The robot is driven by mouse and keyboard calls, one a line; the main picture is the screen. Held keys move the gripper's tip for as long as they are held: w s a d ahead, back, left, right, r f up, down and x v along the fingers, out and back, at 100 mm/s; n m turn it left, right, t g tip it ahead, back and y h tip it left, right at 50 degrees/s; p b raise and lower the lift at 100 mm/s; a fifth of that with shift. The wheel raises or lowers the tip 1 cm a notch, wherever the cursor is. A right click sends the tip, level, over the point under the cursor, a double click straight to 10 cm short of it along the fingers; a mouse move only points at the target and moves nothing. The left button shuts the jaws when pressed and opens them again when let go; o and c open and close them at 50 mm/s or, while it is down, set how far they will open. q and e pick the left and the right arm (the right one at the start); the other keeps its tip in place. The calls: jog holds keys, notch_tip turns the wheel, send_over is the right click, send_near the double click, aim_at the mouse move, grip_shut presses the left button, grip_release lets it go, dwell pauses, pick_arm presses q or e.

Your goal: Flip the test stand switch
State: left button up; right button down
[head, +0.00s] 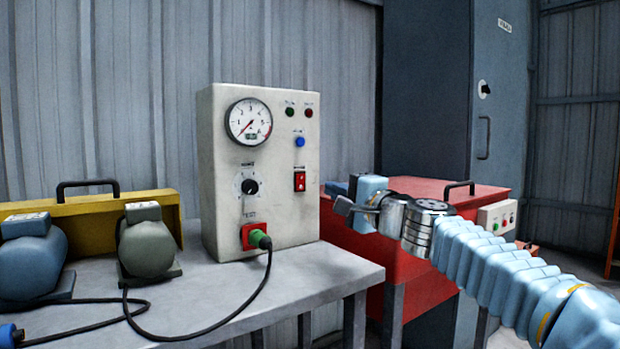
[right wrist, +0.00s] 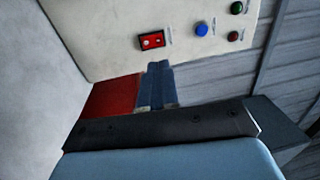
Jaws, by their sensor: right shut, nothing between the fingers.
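The test stand (head: 275,190) is a cream box standing on a grey table. Its red rocker switch (head: 299,181) is on the right part of the front panel, below a blue button. The switch also shows in the right wrist view (right wrist: 151,41), above the fingers. My right gripper (head: 345,205) is shut and empty, to the right of the panel and a little lower than the switch. In the right wrist view its dark blue fingers (right wrist: 158,88) point toward the panel just below the switch, apart from it as far as I can tell. My left gripper is not in view.
The panel carries a gauge (head: 248,121), a black knob (head: 249,187) and a green plug (head: 260,240) with a black cable across the grey table (head: 330,268). Motors (head: 148,244) stand at left. A red cabinet (head: 450,195) is behind my right arm.

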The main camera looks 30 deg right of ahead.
aim_at(302, 176)
jog(key=w, duration=0.3)
jog(key=w+p, duration=0.1)
jog(key=w, duration=0.2)
jog(key=w+r+p, duration=0.1)
jog(key=w, duration=0.2)
jog(key=shift+a, duration=0.35)
